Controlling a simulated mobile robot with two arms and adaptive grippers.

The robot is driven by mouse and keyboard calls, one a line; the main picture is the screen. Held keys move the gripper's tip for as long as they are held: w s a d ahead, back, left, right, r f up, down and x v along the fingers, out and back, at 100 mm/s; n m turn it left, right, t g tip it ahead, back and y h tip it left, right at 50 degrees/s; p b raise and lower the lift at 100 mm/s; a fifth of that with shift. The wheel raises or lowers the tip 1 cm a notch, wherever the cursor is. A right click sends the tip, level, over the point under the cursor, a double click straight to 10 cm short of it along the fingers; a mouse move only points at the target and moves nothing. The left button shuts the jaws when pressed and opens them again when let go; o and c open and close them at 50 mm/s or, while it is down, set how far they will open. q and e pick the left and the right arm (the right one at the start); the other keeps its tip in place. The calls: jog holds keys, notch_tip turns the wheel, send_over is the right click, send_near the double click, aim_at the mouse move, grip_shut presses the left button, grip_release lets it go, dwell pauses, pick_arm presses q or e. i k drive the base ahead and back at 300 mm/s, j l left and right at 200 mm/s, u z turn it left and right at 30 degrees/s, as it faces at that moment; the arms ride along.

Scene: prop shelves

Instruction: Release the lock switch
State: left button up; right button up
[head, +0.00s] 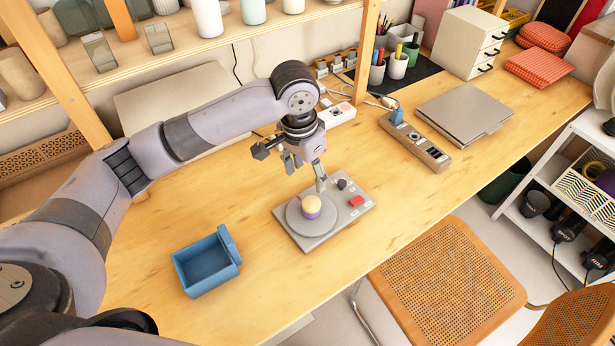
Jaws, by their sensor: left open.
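A flat grey device (318,236) lies on the wooden table. It has a round plate (296,222) with a small yellow and purple round object (311,206) on it. A red switch (356,201) sits on its right side and a black knob (342,184) near its back edge. No part is clearly labelled as the lock switch, and I cannot tell the switch's position. My left gripper (305,172) is open, pointing down above the back of the device, left of the black knob. One fingertip is close to the device; I cannot tell if it touches. My right gripper is not in view.
A blue open box (207,266) stands to the left of the device. A long grey panel (414,141) and a closed grey laptop (464,113) lie behind to the right. A shelf post (365,50) rises at the back. Table between box and device is clear.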

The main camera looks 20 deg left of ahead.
aim_at(355, 201)
jog(key=k+l, duration=0.2)
jog(key=k, duration=0.3)
jog(key=k+l, duration=0.25)
jog(key=k, duration=0.2)
jog(key=k+l, duration=0.2)
jog(key=k, duration=0.3)
